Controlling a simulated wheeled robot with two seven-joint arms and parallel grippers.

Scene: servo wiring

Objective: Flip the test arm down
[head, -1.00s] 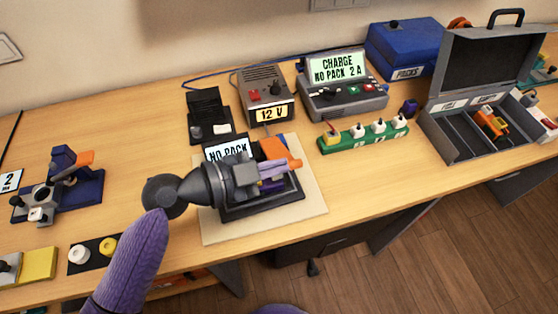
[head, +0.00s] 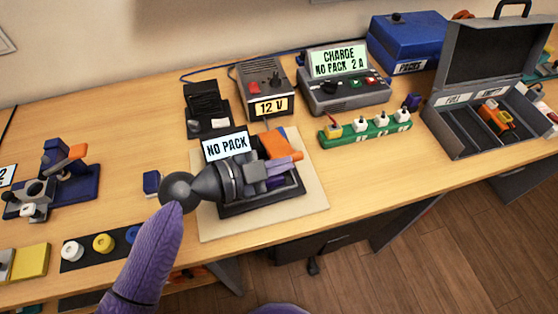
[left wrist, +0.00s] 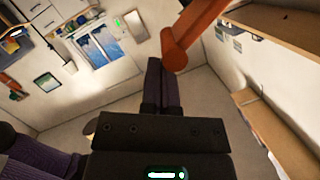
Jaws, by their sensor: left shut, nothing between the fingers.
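The orange test arm (head: 278,146) stands up from the dark test stand (head: 262,204), which sits on a pale mat (head: 222,229) at the front of the bench. A "NO PACK" sign (head: 226,145) stands behind the stand. My left gripper (head: 277,174) is shut and empty, over the stand and just in front of the orange arm. In the left wrist view the shut fingers (left wrist: 161,80) are close beside the orange arm (left wrist: 190,38). I cannot tell whether they touch. My gripper hides part of the stand. My right gripper is not in view.
A 12 V supply (head: 262,88) and a charger (head: 343,82) stand behind. A green block with plugs (head: 365,135) and an open grey case (head: 480,95) are right. A blue clamp fixture (head: 66,180) and a strip with spools (head: 102,243) are left.

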